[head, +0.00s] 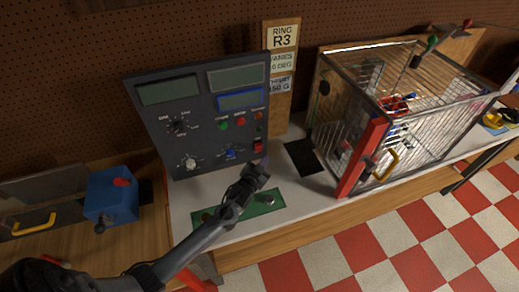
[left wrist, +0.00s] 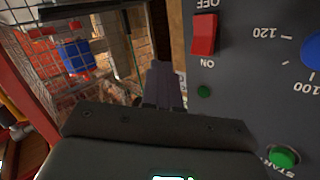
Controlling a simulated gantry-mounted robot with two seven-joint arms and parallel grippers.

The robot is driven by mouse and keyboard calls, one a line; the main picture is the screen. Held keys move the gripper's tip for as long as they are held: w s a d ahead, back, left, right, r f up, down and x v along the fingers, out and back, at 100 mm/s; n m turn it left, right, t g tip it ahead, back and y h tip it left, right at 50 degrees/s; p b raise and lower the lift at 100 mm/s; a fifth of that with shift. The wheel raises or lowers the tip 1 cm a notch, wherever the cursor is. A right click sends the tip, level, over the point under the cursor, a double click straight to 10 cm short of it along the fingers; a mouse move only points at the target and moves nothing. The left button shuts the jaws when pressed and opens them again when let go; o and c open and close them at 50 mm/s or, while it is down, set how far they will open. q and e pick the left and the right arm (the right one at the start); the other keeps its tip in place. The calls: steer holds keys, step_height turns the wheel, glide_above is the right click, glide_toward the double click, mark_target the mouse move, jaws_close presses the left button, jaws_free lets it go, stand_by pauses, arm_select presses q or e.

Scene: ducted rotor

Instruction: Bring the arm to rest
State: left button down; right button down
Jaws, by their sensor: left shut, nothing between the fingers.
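My left arm reaches in from the lower left in the head view. Its gripper (head: 261,163) is shut and empty, close in front of the lower right corner of the dark control panel (head: 165,125). In the left wrist view the closed fingers (left wrist: 163,85) show beside the panel face (left wrist: 240,110). A red rocker switch (left wrist: 204,34) marked OFF and ON is near the fingers; in the head view it is the red switch (head: 258,146) just above the gripper. I cannot tell whether the fingertips touch the panel. My right gripper is not in view.
A wire cage (head: 405,110) with a red post (head: 362,158) and yellow handle stands to the right. A green mat (head: 268,203) lies under my arm. A blue box (head: 111,196) is at left. A ring sign (head: 283,37) stands behind the panel.

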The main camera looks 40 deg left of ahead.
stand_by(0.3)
